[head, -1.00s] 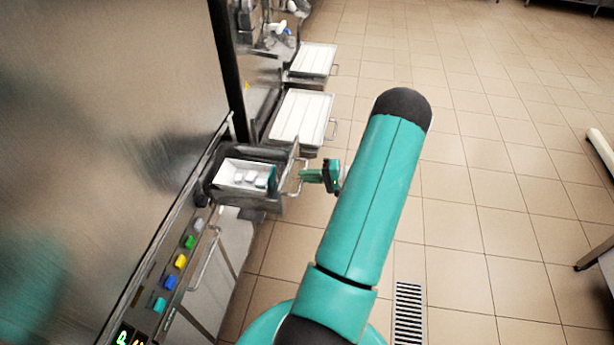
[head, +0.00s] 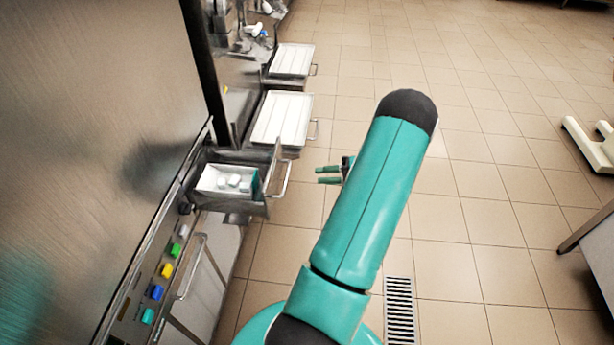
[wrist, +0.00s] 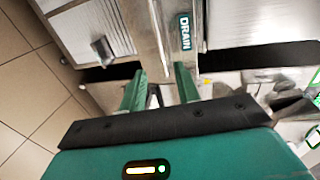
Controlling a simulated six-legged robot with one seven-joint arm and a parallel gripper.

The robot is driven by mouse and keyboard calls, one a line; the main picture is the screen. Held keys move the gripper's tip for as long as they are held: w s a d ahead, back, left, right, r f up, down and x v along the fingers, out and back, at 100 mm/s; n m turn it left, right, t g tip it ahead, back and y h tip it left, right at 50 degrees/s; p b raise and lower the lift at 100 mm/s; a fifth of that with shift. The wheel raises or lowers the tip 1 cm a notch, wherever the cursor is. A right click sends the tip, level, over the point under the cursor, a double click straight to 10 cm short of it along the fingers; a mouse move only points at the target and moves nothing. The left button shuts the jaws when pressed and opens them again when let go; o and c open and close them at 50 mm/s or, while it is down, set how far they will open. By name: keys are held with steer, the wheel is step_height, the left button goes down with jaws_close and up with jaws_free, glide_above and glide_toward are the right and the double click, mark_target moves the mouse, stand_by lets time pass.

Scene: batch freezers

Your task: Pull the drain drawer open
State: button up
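The drain drawer (head: 211,193) stands out from the steel machine front in the head view, its top open and small white pieces (head: 234,181) inside. Its bar handle (head: 286,180) is on the right side. In the wrist view a teal DRAIN label (wrist: 185,32) is on a steel front ahead of the fingers. My gripper (head: 328,175) is open and empty, to the right of the handle with a gap between them. Its two green fingers (wrist: 160,86) are apart in the wrist view. My arm hides part of the gripper in the head view.
Two white-topped drawers or trays (head: 282,119) (head: 292,59) with handles stick out farther along the machine. Coloured buttons (head: 162,280) line the near panel beside a long door handle (head: 191,267).

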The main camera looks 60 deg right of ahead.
steer(key=v, duration=0.3)
steer(key=shift+w, duration=0.1)
stand_by(0.5)
steer(key=w+a+r+n+g+y, duration=0.1)
steer(key=w+a+r+n+g, duration=0.3)
steer(key=w+a+r, duration=0.6)
steer(key=w+a+r+n+g+y, duration=0.1)
steer(key=w+a+r+n+g, duration=0.2)
steer(key=w+a+r+g, duration=0.7)
steer(key=s+a+r+n+t+h, duration=0.1)
steer(key=s+a+r+n+h, duration=0.1)
steer(key=a, duration=0.8)
steer(key=s+a+r+n+t+h, duration=0.2)
steer(key=s+a+r+h, duration=0.1)
steer(key=a, duration=0.6)
steer(key=s+a+r+n+t+h, duration=0.2)
steer(key=s+a+r+n, duration=0.1)
steer(key=a, duration=0.7)
steer(key=shift+s+a+r, duration=0.35)
steer(key=shift+s, duration=0.1)
